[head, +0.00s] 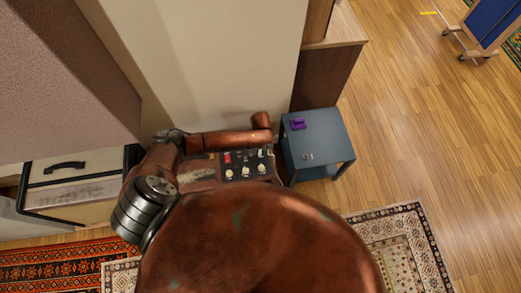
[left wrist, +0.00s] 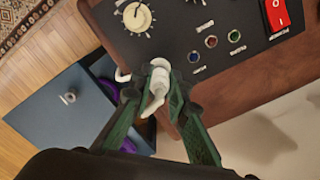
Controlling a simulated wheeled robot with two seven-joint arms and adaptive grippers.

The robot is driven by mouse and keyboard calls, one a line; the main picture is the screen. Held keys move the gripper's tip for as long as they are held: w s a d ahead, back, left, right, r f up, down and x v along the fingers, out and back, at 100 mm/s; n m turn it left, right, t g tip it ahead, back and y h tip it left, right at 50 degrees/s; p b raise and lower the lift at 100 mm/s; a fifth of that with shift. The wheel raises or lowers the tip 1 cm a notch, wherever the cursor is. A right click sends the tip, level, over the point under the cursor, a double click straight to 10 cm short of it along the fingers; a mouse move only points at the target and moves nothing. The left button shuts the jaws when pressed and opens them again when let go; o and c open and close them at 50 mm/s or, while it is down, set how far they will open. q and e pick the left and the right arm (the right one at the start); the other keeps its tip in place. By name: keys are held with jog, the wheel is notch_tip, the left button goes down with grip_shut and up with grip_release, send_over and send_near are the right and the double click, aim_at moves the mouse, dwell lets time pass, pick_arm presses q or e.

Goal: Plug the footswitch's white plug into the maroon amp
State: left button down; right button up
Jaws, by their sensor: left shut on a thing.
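In the left wrist view the green fingers of my left gripper (left wrist: 160,85) are shut on the white plug (left wrist: 157,93). The plug is by the edge of the maroon amp (left wrist: 245,95), below its dark control panel (left wrist: 175,38). The panel has a row of three round sockets (left wrist: 211,41). The plug appears apart from them; its tip's contact cannot be told. A white loop, perhaps its cable (left wrist: 122,75), shows beside the fingers. In the head view the amp's panel (head: 245,165) is partly covered by my copper-coloured arm, which hides the gripper. My right gripper is out of view.
A blue-grey side table (head: 330,148) stands right of the amp, bearing a purple object (head: 298,124), possibly the footswitch, and a small metal piece (head: 308,157). The panel also has a red power switch (left wrist: 279,13) and cream knobs (left wrist: 137,17). Wooden floor lies open at right.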

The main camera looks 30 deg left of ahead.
pick_arm(q)
jog(key=c, duration=1.8)
grip_release()
jog(key=shift+o, duration=0.2)
notch_tip(320, 180, up, 12)
jog(key=shift+s, duration=0.15)
